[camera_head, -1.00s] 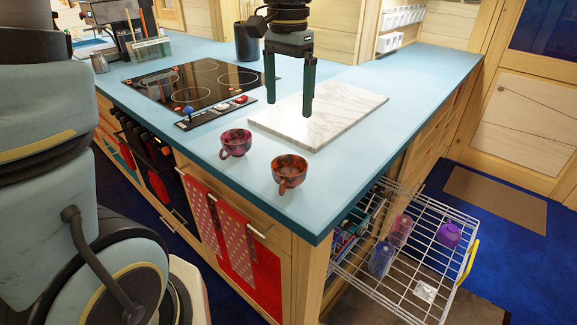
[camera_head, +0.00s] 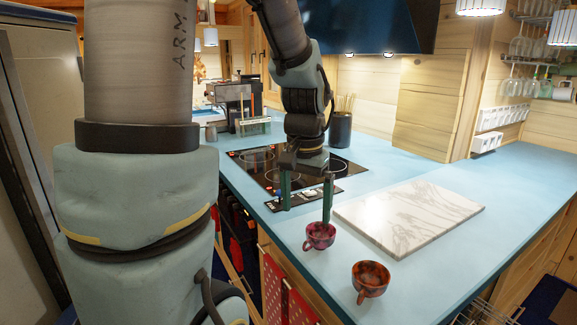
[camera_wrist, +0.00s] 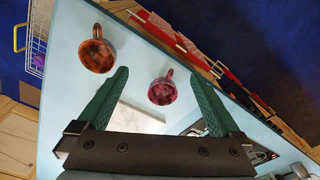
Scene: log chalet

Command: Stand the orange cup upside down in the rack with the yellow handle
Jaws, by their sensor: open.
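The orange cup (camera_head: 370,280), mottled with dark patches, stands upright on the blue counter near its front corner. It also shows in the wrist view (camera_wrist: 96,55), off to the left of the fingers. My gripper (camera_head: 306,213) is open and empty, with green fingers pointing down, behind and left of the orange cup. In the head view only a sliver (camera_head: 478,313) shows beyond the counter edge.
A magenta cup (camera_head: 320,236) stands close to my right finger, left of the orange cup. A marble board (camera_head: 408,216) lies behind the cups. A black hob (camera_head: 258,170) and a dark utensil pot (camera_head: 340,130) are farther back. The counter at right is clear.

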